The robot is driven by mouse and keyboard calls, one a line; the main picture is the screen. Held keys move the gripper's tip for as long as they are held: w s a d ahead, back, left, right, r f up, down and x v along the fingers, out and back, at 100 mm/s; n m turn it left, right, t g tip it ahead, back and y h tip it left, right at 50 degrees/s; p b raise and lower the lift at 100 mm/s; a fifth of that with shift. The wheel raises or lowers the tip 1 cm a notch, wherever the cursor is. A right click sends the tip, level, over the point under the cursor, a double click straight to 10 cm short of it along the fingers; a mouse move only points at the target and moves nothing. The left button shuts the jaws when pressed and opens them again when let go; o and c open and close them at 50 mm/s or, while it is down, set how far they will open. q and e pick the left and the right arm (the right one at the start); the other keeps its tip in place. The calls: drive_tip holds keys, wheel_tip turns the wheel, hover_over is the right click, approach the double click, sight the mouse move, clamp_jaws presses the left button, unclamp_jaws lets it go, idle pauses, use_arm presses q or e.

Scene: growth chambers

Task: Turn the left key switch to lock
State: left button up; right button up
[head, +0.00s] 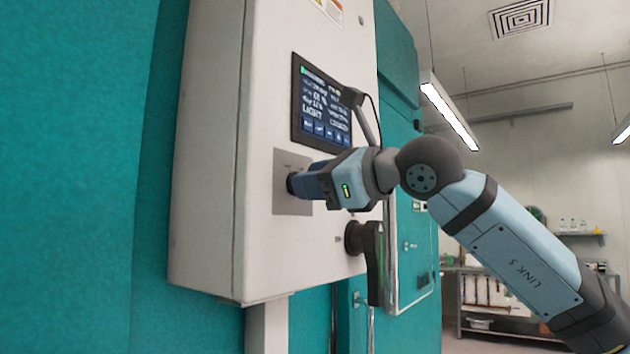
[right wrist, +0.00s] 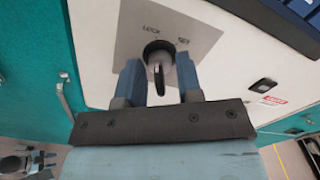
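The key switch is a dark round collar (right wrist: 157,48) on a grey square plate (right wrist: 197,38) marked LOCK and SET. Its plate (head: 292,208) also shows in the head view, on the front of the white control box. A thin key (right wrist: 159,77) sticks out of the collar, upright in the right wrist view. I cannot tell which mark it points to. My right gripper (head: 302,184) is at the switch. In the right wrist view my right gripper (right wrist: 158,80) is open, one blue finger on each side of the key, with gaps showing.
A lit screen (head: 321,106) sits above the plate on the white control box (head: 212,150). A dark handle (head: 374,262) sticks out below and right of my gripper. Teal chamber walls (head: 70,180) flank the box. A shelf bench (head: 500,305) stands far right.

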drive_tip(key=b+v, duration=0.1)
drive_tip(key=v, duration=1.3)
drive_tip(key=shift+a, duration=0.1)
